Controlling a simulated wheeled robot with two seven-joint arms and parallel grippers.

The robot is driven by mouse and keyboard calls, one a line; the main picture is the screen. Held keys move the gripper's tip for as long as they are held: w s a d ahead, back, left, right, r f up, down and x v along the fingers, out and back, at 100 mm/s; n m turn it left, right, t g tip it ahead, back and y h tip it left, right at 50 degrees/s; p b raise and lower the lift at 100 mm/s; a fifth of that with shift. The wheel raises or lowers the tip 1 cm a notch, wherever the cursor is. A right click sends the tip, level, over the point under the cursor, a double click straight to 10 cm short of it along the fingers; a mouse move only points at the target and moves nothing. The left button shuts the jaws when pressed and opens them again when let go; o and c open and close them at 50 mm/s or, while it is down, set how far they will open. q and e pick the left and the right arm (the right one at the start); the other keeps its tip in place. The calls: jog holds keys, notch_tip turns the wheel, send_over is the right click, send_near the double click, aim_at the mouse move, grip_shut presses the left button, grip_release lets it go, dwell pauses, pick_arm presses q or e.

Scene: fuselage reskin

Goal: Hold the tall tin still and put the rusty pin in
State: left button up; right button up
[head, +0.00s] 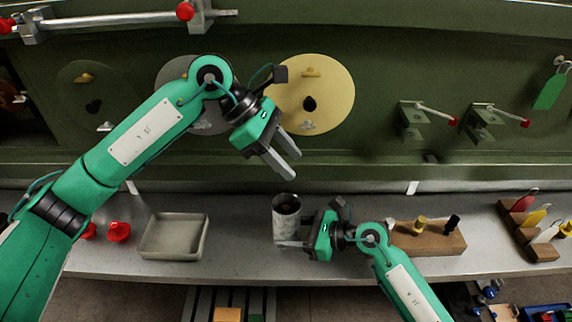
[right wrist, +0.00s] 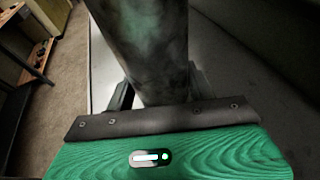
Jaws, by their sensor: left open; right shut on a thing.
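The tall tin (head: 287,222), a grey mottled open-topped cylinder, stands upright on the bench. My right gripper (head: 290,240) is shut on it from the right, low on its side. In the right wrist view the dark tin wall (right wrist: 148,50) rises between the fingers. My left gripper (head: 293,166) is open and empty, above the tin and in front of the green wall, fingers pointing down to the right. I cannot make out a rusty pin in either view.
A shallow grey tray (head: 174,237) and red knobs (head: 118,232) are left of the tin. A wooden block (head: 430,240) with a yellow and a black peg is at right, beyond it a rack (head: 530,232) of coloured tags. A yellow disc (head: 335,100) is on the wall.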

pick_arm(q)
jog(key=shift+r, duration=0.45)
pick_arm(e)
jog(key=o, duration=0.8)
jog(key=shift+o, duration=0.2)
jog(key=v, duration=0.7)
jog(key=shift+s+d+r, duration=0.1)
jog(key=shift+d, duration=0.15)
pick_arm(q)
jog(key=shift+s+f, duration=0.1)
jog(key=shift+s, duration=0.05)
pick_arm(e)
jog(key=shift+s, duration=0.15)
